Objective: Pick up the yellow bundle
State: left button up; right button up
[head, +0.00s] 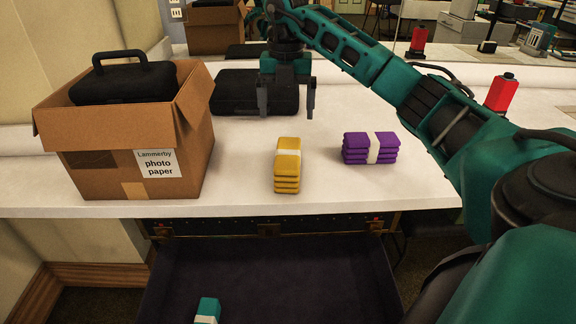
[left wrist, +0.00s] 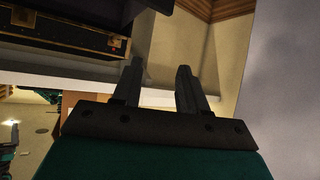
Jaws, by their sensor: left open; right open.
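The yellow bundle (head: 287,166) is a stack of folded yellow cloths with a pale band around it, on the white table near its front edge. My right gripper (head: 287,112) is open and empty, pointing down, above and behind the yellow bundle in the head view, apart from it. My left gripper (left wrist: 156,72) shows only in the left wrist view, open, with nothing between its fingers. The yellow bundle does not show in the left wrist view.
A purple bundle (head: 371,148) lies right of the yellow one. A cardboard box (head: 118,145) holding a black case (head: 125,80) stands left. Another black case (head: 232,92) lies behind. A teal bundle (head: 207,309) lies in the open dark drawer (head: 285,270). A red bottle (head: 502,95) stands farther right.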

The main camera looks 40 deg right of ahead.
jog(key=b, duration=0.1)
send_over(288, 152)
notch_tip(288, 152, down, 7)
jog(key=shift+a+r, duration=0.1)
jog(key=shift+a, duration=0.05)
jog(key=shift+d+f+b, duration=0.2)
jog(key=shift+f+b, duration=0.4)
jog(key=shift+f, duration=2.2)
pick_arm(q)
jog(key=shift+d+f, duration=0.15)
jog(key=shift+f, duration=0.75)
jog(key=shift+w, duration=0.1)
pick_arm(e)
jog(key=shift+r, duration=0.1)
jog(key=c, duration=1.2)
